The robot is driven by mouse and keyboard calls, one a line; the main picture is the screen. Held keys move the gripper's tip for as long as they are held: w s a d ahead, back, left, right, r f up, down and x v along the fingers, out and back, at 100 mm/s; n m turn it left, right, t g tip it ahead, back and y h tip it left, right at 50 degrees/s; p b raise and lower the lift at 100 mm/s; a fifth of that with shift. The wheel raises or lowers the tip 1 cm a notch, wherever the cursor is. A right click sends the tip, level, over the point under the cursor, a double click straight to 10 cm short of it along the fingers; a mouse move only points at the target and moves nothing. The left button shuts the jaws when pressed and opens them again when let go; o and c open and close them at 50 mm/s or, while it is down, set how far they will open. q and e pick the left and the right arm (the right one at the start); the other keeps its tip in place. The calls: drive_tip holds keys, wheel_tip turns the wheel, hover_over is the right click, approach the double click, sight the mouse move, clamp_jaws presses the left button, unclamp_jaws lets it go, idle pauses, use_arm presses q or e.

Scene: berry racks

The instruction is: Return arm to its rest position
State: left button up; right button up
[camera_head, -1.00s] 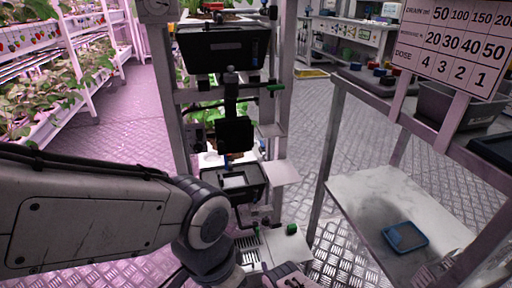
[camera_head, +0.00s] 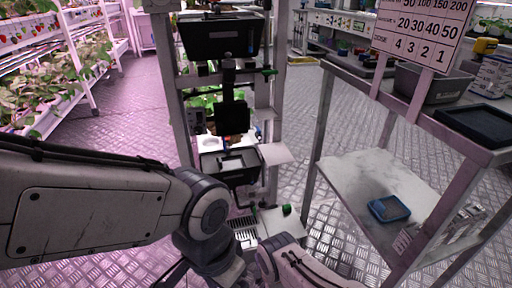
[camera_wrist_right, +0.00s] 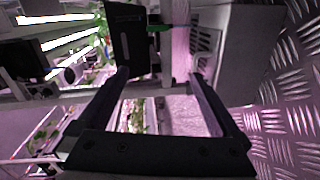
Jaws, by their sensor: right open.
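My left arm (camera_head: 90,205) reaches in from the left in the head view, bent at a dark round joint. Its gripper cannot be made out there. A link of my right arm (camera_head: 300,268) shows at the bottom centre of the head view. In the right wrist view my right gripper (camera_wrist_right: 158,76) has its two dark fingers spread wide, with nothing held between them. A dark panel (camera_wrist_right: 127,42) and a pale surface stand beyond the fingertips.
A metal rack frame with a black bin (camera_head: 218,38) and a lower black tray (camera_head: 230,175) stands ahead. On the right, a metal table carries a dose sign (camera_head: 423,28), a grey bin (camera_head: 432,84) and, on its lower shelf, a blue tray (camera_head: 388,209). Plant racks line the left.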

drive_tip(key=w+d+r+m+g+h, duration=0.1)
drive_tip(key=w+d+r+m+g, duration=0.3)
drive_tip(key=r, duration=0.5)
drive_tip(key=w+d+r+m+g+h, duration=0.1)
drive_tip(key=w+r+m+g+h, duration=0.1)
drive_tip(key=w+r+m, duration=0.5)
drive_tip(key=s+d+r+m+g, duration=0.2)
drive_tip(key=s+d+r+m, duration=0.15)
drive_tip(key=s+r, duration=0.45)
drive_tip(key=s+d+r+m+g+h, duration=0.1)
drive_tip(key=s+d+r+m+g, duration=0.25)
drive_tip(key=s, duration=0.75)
drive_tip(key=s+d+r+m+g, duration=0.1)
drive_tip(key=s+d+r+g, duration=0.1)
drive_tip(key=s+d+r, duration=0.5)
drive_tip(key=s+a+r+n+g+y, duration=0.1)
drive_tip(key=s+a+r+n, duration=0.3)
drive_tip(key=s+a, duration=0.45)
drive_tip(key=s+a+r+n+g, duration=0.2)
drive_tip(key=s+a+r+n, duration=0.1)
drive_tip(key=s+a, duration=0.5)
wheel_tip(320, 180, up, 37)
drive_tip(key=d+p, duration=0.1)
drive_tip(key=p, duration=3.6)
drive_tip(key=shift+s, duration=0.25)
